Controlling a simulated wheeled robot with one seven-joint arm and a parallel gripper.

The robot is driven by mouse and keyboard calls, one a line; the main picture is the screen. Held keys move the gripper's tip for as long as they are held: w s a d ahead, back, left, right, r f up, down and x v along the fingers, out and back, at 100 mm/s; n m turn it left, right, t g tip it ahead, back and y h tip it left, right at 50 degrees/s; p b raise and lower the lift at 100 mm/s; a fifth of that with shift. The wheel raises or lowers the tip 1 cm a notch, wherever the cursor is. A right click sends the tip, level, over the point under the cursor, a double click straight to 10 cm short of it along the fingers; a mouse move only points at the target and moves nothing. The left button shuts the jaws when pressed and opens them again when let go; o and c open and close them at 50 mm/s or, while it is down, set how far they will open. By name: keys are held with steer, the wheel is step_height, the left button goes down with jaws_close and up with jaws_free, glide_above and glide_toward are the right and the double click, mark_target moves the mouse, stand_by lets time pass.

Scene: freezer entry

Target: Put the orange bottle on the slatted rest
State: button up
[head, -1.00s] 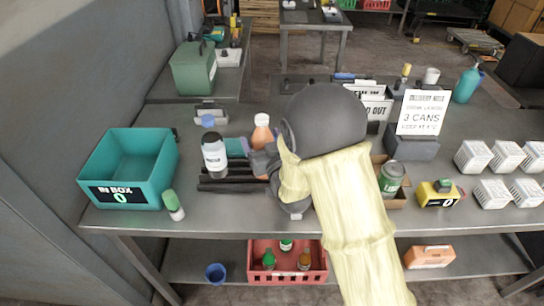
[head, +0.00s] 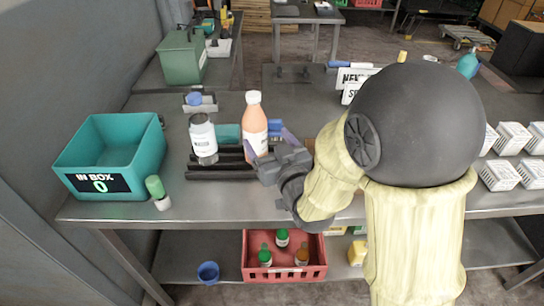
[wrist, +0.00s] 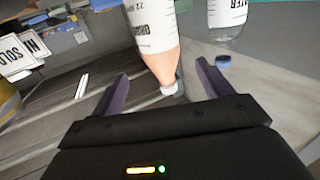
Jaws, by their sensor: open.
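The orange bottle (head: 255,128), with a white cap and white label, stands upright at the right end of the dark slatted rest (head: 218,174). Its base looks to be on the rest, but my gripper partly covers that spot. My gripper (head: 270,150) is open just to the right and front of the bottle. In the wrist view the bottle (wrist: 150,28) appears upside down beyond and between the open fingertips (wrist: 162,76), its base out of frame. I see no finger closed on it.
A white-labelled bottle (head: 203,140) stands at the rest's left, a teal box (head: 228,132) behind. A teal in box (head: 112,150) and a green-capped bottle (head: 158,192) are further left. A red crate (head: 285,262) sits on the lower shelf. Table front is clear.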

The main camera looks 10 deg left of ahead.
steer(key=b+v, duration=0.1)
steer(key=b, duration=0.2)
steer(key=shift+s+d+f, duration=0.1)
steer(key=shift+s+d, duration=0.05)
steer(key=shift+s, duration=0.1)
stand_by(0.5)
